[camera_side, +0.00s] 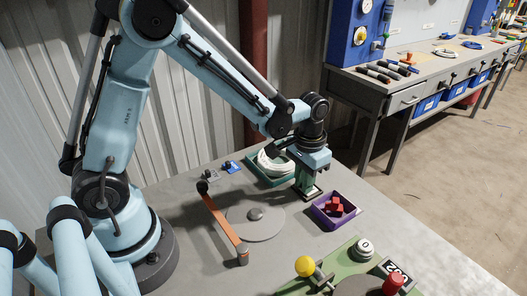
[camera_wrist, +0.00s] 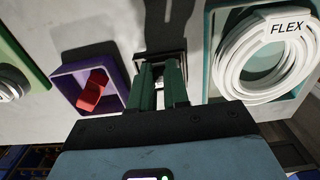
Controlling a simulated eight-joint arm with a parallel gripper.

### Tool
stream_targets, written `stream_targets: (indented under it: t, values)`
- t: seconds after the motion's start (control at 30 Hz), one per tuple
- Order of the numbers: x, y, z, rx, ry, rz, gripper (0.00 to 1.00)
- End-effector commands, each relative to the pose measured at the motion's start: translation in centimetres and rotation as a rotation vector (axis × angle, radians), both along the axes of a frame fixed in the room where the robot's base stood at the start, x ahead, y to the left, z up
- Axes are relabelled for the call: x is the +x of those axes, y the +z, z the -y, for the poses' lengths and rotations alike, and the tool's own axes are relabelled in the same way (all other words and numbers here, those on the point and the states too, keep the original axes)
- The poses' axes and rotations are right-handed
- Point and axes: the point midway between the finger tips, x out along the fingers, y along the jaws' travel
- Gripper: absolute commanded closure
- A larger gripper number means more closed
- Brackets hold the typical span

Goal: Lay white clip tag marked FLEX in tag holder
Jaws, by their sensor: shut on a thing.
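A white label marked FLEX (camera_wrist: 287,27) shows in the wrist view, on the white cable coil (camera_wrist: 230,62) in the green tray (camera_wrist: 208,50). My gripper (camera_wrist: 168,64) points down, with its green fingers close together at a small dark square frame, which may be the tag holder (camera_wrist: 181,56). In the side view my gripper (camera_side: 308,187) is low over this dark frame (camera_side: 317,196) on the grey table. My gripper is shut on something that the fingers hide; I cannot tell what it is. The coil (camera_side: 275,161) also shows behind my gripper.
An orange bar (camera_side: 221,221) and a round grey disc (camera_side: 270,228) are to the left. A green fixture (camera_side: 343,261) with a yellow knob (camera_side: 305,266) is in front. The right front table is clear.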

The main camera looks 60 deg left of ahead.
Motion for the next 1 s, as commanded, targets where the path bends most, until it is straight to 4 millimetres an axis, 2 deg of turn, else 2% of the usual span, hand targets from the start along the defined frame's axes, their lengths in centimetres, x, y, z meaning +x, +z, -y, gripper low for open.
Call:
stream_targets:
  t: [0.3, 0.33, 0.5, 0.53, 1.0]
  values:
    - [0.00, -0.01, 0.00, 0.000, 0.000, 0.000, 1.00]
    - [0.00, -0.01, 0.00, 0.000, 0.000, 0.000, 0.83]
    - [0.00, -0.01, 0.00, 0.000, 0.000, 0.000, 0.57]
    - [0.00, -0.01, 0.00, 0.000, 0.000, 0.000, 0.55]
    - [0.00, -0.01, 0.00, 0.000, 0.000, 0.000, 0.55]
